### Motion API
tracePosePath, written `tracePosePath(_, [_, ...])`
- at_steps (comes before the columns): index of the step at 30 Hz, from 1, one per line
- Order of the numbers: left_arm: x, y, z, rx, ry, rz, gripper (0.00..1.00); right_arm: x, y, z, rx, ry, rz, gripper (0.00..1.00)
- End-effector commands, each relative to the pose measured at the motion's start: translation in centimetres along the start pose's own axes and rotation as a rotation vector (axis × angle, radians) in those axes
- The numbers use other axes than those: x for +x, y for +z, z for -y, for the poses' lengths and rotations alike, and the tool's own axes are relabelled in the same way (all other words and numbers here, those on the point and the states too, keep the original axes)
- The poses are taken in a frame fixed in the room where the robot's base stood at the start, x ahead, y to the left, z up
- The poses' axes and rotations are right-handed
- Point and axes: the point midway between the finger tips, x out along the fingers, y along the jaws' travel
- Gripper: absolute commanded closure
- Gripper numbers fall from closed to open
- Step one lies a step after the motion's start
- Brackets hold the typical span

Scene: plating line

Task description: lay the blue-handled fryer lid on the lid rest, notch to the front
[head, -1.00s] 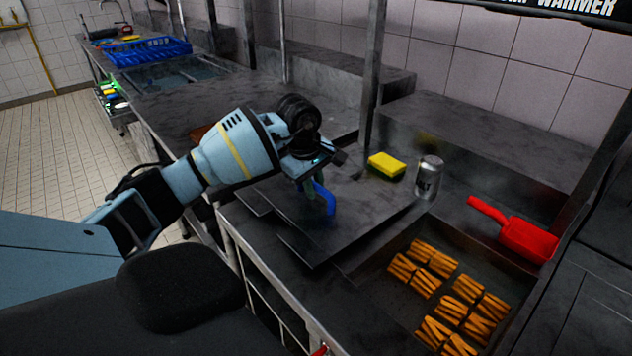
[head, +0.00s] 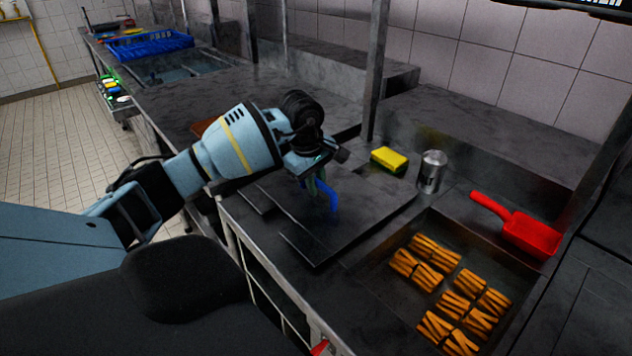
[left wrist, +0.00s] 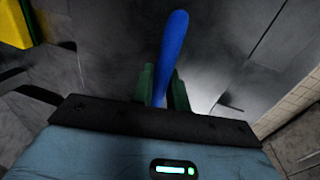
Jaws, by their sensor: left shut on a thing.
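The fryer lid is a dark flat plate (head: 350,217) under my left gripper in the head view. Its blue handle (head: 331,198) stands up from it and shows large in the left wrist view (left wrist: 175,45). My left gripper (head: 318,180) is shut on the handle, its green fingers (left wrist: 163,88) on either side. The lid looks about level, low over the counter beside the fry well. A step in the dark outline shows on its left front side; I cannot tell whether this is the notch. The lid rest cannot be told apart under the dark plate. My right gripper is out of view.
A yellow sponge (head: 389,160) and a metal can (head: 432,171) stand close behind the plate. A red scoop (head: 520,228) lies right of the well with fry bundles (head: 465,300). A post (head: 375,75) rises behind. A blue rack (head: 150,47) is far left.

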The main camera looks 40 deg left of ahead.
Motion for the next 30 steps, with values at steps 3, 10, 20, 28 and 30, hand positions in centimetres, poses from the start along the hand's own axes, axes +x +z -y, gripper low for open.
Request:
tracePosePath(3, [-0.1, 0.0, -0.1, 0.001, 0.003, 0.001, 0.8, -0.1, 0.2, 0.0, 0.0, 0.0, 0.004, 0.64])
tracePosePath(10, [-0.1, 0.0, -0.1, 0.001, 0.002, 0.001, 0.59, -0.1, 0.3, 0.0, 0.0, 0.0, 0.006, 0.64])
tracePosePath(20, [-0.8, 0.0, 0.0, 0.001, 0.001, 0.001, 0.59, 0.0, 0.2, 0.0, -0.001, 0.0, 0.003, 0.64])
tracePosePath(28, [-5.1, 0.0, -0.1, 0.001, 0.004, -0.001, 0.59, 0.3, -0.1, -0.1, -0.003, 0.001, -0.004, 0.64])
tracePosePath(30, [-6.0, 0.0, -0.1, 0.001, 0.004, 0.0, 0.59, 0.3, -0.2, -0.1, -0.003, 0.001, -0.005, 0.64])
